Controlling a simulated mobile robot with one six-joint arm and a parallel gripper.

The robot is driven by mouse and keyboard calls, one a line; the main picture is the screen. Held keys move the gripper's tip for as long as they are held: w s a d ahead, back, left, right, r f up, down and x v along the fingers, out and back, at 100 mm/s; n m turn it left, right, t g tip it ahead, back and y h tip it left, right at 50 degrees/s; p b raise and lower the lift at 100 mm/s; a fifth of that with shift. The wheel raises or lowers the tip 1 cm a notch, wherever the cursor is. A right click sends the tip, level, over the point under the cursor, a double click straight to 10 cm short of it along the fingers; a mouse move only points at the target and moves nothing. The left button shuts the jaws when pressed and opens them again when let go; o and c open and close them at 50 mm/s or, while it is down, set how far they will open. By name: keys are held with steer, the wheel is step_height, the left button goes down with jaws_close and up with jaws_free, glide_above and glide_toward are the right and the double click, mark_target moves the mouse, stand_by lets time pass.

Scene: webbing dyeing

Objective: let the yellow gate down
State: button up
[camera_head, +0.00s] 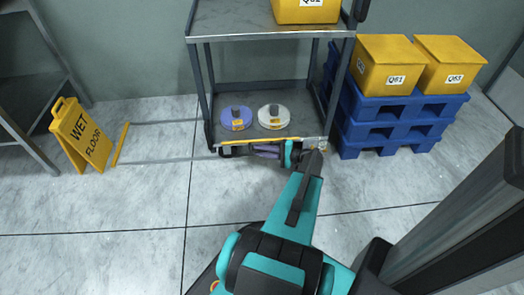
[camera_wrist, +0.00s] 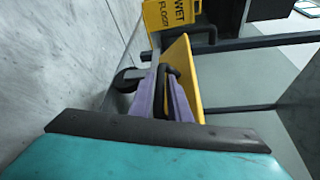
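The yellow gate (camera_head: 262,141) shows in the head view as a thin yellow strip along the front of the grey cart's lower shelf. In the wrist view it is a tilted yellow panel (camera_wrist: 186,62) just beyond and right of my fingers. A black handle (camera_wrist: 171,70) stands out from the gate by my fingertips. My gripper's purple fingers (camera_wrist: 161,84) have a dark part between them. I cannot tell whether they are closed on the handle or only around it. In the head view my gripper (camera_head: 262,152) lies sideways along the gate, low at the cart's front.
A purple reel (camera_head: 236,118) and a white reel (camera_head: 273,117) rest on the lower shelf. A yellow wet-floor sign (camera_head: 82,134) stands left. Blue pallets (camera_head: 390,117) with yellow bins (camera_head: 390,65) stand right. The floor left of the cart is mostly clear.

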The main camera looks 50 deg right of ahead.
steer(key=shift+o, duration=1)
steer(key=shift+s+d+r, duration=0.1)
steer(key=shift+s, duration=0.15)
steer(key=f+p+v, duration=0.1)
steer(key=p+v, duration=0.1)
steer(key=v, duration=0.5)
steer(key=shift+r, duration=0.45)
steer(key=shift+s, duration=0.15)
